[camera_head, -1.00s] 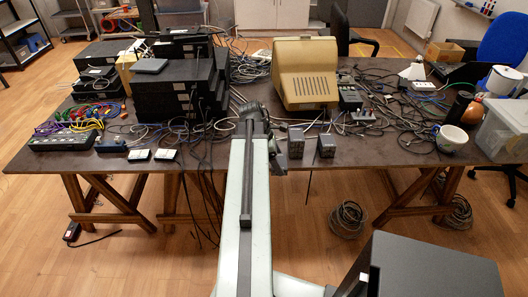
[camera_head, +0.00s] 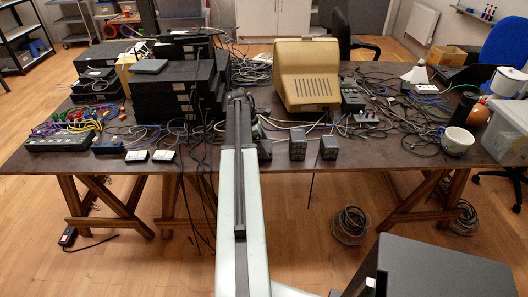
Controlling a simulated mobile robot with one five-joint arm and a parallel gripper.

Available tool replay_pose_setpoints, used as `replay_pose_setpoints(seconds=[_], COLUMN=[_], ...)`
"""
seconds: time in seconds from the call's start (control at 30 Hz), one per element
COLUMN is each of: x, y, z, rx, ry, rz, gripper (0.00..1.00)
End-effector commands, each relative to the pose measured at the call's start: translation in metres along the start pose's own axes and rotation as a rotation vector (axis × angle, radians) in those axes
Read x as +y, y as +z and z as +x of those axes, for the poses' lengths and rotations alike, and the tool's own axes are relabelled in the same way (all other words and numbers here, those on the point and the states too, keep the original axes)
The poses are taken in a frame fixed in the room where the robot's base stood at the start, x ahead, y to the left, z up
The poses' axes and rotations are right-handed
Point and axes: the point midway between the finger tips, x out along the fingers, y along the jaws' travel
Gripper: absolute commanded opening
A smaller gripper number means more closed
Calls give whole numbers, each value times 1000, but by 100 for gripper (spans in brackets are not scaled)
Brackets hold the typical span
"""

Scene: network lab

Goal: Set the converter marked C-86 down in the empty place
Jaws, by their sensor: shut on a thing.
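My gripper (camera_head: 258,131) is at the far end of my arm, mostly hidden behind the pale forearm. It is low over the front edge of the table, shut on a small grey converter (camera_head: 265,150) that shows only in part, just right of the forearm. Whether it touches the table I cannot tell. Two similar grey converters (camera_head: 297,145) and (camera_head: 328,147) stand upright to its right near the front edge, with small gaps between. No marking is readable on any of them. The empty place cannot be made out; my arm covers the table left of the held converter.
Behind stands a beige monitor (camera_head: 306,78), with loose cables around. Stacked black network boxes (camera_head: 165,105) and two white-topped devices (camera_head: 150,156) are on the left. A mug (camera_head: 456,141) and a clear bin (camera_head: 506,130) are at the right. The table's front edge (camera_head: 380,165) is close.

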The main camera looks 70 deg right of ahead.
Motion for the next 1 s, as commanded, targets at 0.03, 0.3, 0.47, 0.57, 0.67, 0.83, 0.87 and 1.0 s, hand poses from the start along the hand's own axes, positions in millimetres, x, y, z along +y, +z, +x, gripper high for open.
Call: replay_pose_setpoints(seconds=[0.03, 0.3, 0.47, 0.57, 0.67, 0.83, 0.87, 1.0], x=[0, 0, 0, 0, 0, 0, 0, 0], y=[-4, -2, -3, -2, -2, 0, 0, 2], z=[10, 7, 8, 8, 8, 1, -2, -26], rx=[0, 0, 0, 0, 0, 0, 0, 0], ry=[0, 0, 0, 0, 0, 0, 0, 0], rz=[0, 0, 1, 1, 1, 1, 1, 1], gripper=[28, 28, 100, 100, 100, 100, 100, 100])
